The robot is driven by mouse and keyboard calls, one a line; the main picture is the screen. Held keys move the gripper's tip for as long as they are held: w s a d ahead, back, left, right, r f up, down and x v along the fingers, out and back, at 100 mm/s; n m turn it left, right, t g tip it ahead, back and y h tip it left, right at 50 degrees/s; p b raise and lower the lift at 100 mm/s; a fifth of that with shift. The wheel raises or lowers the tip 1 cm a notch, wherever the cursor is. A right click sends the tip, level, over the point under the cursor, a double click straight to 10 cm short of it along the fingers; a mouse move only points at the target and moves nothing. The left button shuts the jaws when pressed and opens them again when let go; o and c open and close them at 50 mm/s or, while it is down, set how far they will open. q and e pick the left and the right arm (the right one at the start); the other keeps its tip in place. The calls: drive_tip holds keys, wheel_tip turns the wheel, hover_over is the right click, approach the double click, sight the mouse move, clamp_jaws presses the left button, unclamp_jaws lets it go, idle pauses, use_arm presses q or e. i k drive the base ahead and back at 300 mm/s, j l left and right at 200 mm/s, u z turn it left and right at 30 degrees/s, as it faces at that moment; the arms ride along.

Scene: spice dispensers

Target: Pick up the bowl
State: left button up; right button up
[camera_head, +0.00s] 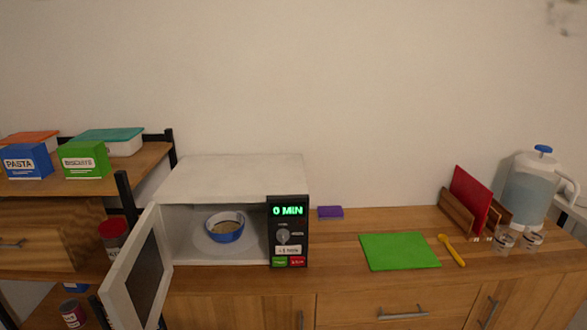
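A blue bowl (225,236) with a pale rim and light tan contents stands upright inside the white microwave (230,178). It rests on what looks like the microwave's round turntable. The microwave door (138,272) is swung open to the left. The microwave's black control panel (288,232) shows "0 MIN" in green. Neither of my grippers is in view, so nothing of mine touches the bowl.
A green cutting board (399,251), a yellow utensil (452,250) and small glasses (503,242) lie to the right on the wooden counter (335,258). A purple sponge (330,212) lies beside the microwave. A shelf with a pasta box (27,162) stands left. The counter before the sponge is clear.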

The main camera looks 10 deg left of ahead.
sight(224, 227)
drive_tip(key=i+j, duration=0.1)
drive_tip(key=j, duration=0.4)
drive_tip(key=i+j, duration=0.1)
drive_tip(key=j, duration=0.4)
drive_tip(key=i+j, duration=0.1)
drive_tip(key=j, duration=0.45)
drive_tip(key=i+j, duration=0.1)
drive_tip(key=j, duration=0.4)
drive_tip(key=i+j, duration=0.15)
drive_tip(key=j, duration=0.35)
